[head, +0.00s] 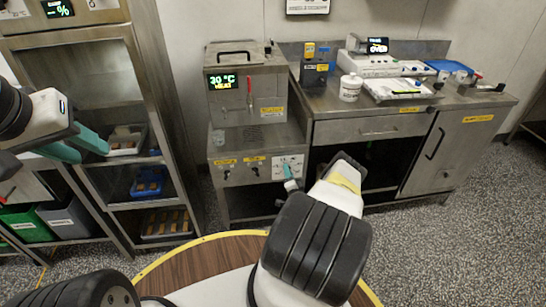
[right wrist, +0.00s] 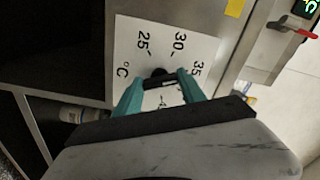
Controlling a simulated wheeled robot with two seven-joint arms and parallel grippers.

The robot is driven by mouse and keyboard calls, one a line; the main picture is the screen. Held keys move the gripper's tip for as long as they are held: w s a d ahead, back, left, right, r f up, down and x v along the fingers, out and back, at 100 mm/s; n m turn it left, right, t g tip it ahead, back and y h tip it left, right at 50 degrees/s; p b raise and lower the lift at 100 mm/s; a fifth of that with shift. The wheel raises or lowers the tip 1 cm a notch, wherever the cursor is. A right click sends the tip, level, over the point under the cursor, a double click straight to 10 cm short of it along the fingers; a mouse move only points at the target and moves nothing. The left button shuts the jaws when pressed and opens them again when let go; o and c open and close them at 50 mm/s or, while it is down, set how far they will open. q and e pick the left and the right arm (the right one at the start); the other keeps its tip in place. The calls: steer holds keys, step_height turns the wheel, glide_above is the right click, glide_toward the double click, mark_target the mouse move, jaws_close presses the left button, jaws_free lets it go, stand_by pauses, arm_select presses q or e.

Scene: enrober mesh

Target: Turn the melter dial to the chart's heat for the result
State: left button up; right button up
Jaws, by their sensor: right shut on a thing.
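The melter (head: 247,85) is a steel cabinet whose green display (head: 222,82) seems to read 30 °C, though the digits are small. Its white dial plate (head: 279,162) is low on the front. In the right wrist view the plate (right wrist: 128,45) shows 25, 30, 35 and °C; lower marks are partly hidden. My right gripper (right wrist: 162,84) has its teal fingers shut on the black dial knob (right wrist: 157,73). The knob's pointer cannot be made out. My left gripper (head: 80,148) is open and empty by the rack at left. No readable chart shows.
A steel rack (head: 150,90) with trays stands at left. A steel counter (head: 330,100) at right carries a white bottle (head: 350,87), a white device (head: 370,63) and a blue tray (head: 445,67). A round wooden table (head: 190,265) with a yellow rim is in front of me.

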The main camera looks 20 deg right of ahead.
steer(key=o, duration=1.4)
steer(key=shift+c, duration=0.2)
steer(key=v, duration=0.8)
